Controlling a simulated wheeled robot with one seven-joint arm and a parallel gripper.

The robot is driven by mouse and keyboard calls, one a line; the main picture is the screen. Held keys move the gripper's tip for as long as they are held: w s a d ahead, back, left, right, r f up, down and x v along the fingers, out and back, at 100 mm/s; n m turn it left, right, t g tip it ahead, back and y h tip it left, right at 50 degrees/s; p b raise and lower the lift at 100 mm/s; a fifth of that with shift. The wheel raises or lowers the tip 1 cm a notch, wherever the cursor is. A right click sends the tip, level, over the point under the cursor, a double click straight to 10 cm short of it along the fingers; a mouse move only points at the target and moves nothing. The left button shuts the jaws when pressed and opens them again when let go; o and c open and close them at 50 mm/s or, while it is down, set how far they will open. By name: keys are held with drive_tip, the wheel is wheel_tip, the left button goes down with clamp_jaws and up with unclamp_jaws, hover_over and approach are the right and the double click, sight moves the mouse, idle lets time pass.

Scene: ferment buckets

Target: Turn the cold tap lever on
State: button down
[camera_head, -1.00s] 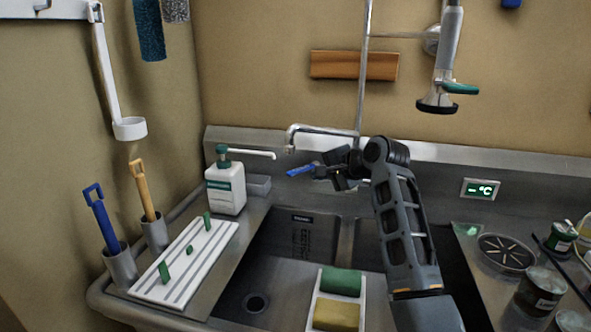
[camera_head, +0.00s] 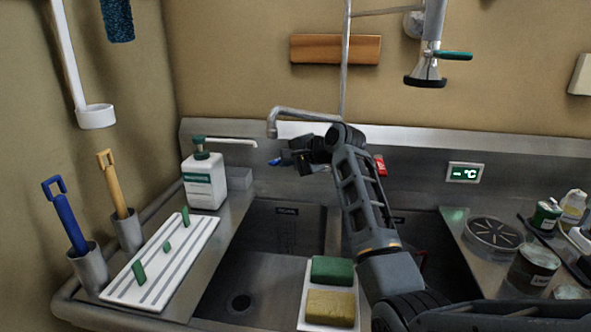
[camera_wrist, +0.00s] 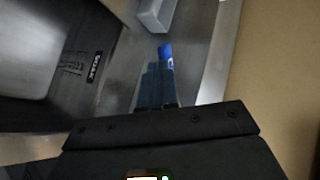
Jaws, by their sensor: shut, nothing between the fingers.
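The cold tap lever (camera_head: 275,161) is blue and sits below the spout (camera_head: 300,113) at the back of the sink. Only its left end shows in the head view; the rest is hidden behind my gripper. My gripper (camera_head: 288,159) is shut and empty, right beside the lever on its right. In the wrist view the blue lever (camera_wrist: 165,60) sticks out beyond the dark gripper body, with a darker blue patch beside it. Whether the fingers touch the lever is unclear. A red lever (camera_head: 380,166) shows to the right, behind my arm. No water is visible at the spout.
A soap bottle (camera_head: 204,181) stands left of the spout on the sink's edge. A white rack (camera_head: 163,262) and brush holders are at left. A tray with green and yellow sponges (camera_head: 332,271) lies in front. Jars (camera_head: 533,266) stand at right. A sprayer (camera_head: 428,65) hangs above.

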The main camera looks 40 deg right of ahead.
sight(271, 162)
drive_tip(key=shift+b+x, duration=0.65)
drive_tip(key=shift+x, duration=0.3)
drive_tip(key=shift+w+a+r+p, duration=0.2)
drive_tip(key=shift+w+a+p, duration=0.15)
drive_tip(key=shift+w+p, duration=0.35)
drive_tip(key=shift+w+f, duration=0.2)
drive_tip(key=shift+w, duration=0.5)
